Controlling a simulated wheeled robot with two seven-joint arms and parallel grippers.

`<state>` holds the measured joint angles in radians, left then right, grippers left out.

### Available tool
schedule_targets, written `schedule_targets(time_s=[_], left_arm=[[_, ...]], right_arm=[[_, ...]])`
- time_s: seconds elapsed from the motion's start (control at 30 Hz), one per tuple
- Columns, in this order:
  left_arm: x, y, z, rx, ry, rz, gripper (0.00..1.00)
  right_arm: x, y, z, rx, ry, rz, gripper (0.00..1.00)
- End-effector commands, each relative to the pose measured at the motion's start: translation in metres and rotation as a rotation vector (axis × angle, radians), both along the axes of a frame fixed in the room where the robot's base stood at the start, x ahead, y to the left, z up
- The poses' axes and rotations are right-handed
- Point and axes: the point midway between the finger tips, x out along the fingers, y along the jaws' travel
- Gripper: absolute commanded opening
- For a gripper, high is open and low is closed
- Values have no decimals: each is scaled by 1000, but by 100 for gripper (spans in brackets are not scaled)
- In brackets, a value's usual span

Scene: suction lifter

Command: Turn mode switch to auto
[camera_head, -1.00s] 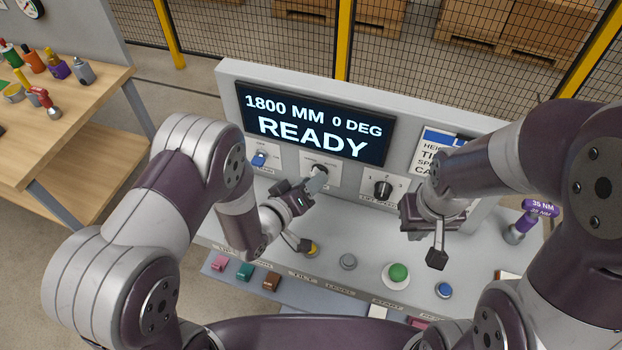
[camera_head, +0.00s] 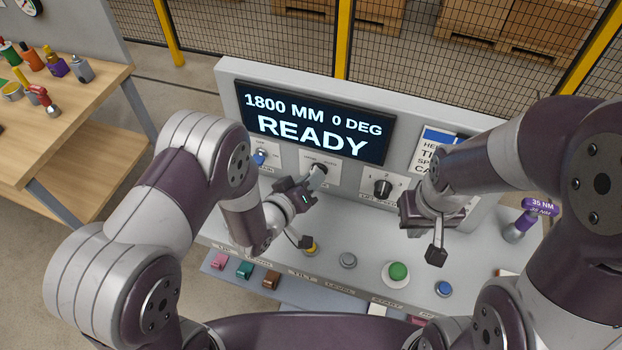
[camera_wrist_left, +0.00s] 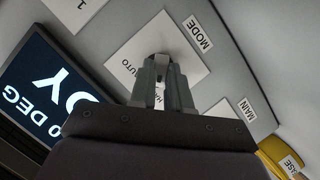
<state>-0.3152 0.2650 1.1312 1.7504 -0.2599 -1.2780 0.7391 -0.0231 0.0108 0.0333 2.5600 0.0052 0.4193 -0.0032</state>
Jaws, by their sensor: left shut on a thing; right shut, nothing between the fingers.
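The mode switch (camera_head: 319,169) is a dark knob on a white plate on the console's upright panel, below the display. In the left wrist view its plate (camera_wrist_left: 185,52) reads AUTO, with a MODE label beside it. My left gripper (camera_head: 316,177) is shut on the mode switch knob; in the left wrist view its fingers (camera_wrist_left: 162,85) meet at the knob and hide most of it. My right gripper (camera_head: 436,256) is shut and empty above the right part of the console, apart from the controls.
The display (camera_head: 313,124) reads 1800 MM 0 DEG READY. A blue switch (camera_head: 260,158) is left of the mode switch, and a black 1-2-3 selector (camera_head: 383,188) is right of it. A green button (camera_head: 398,271) and several others sit on the desk below.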

Motion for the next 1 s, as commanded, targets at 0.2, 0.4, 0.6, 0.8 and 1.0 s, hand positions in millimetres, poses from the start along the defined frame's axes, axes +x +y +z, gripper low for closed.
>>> schedule_targets(time_s=[0.2, 0.4, 0.6, 0.8, 1.0], left_arm=[[0, -2, 3, 150, -53, 0, 0], [0, -4, 2, 329, -111, -1, 0], [-1, -6, 3, 509, -171, -1, 0], [-1, -7, 3, 691, -229, 0, 0], [-2, -9, 2, 870, -287, 2, 0]], right_arm=[[0, 0, 1, 0, 0, 0, 0], [0, 0, -1, 0, 0, 0, 0], [0, 0, -4, 0, 0, 0, 0], [0, 0, -7, 0, 0, 0, 0], [0, 0, -9, 0, 0, 0, 0]])
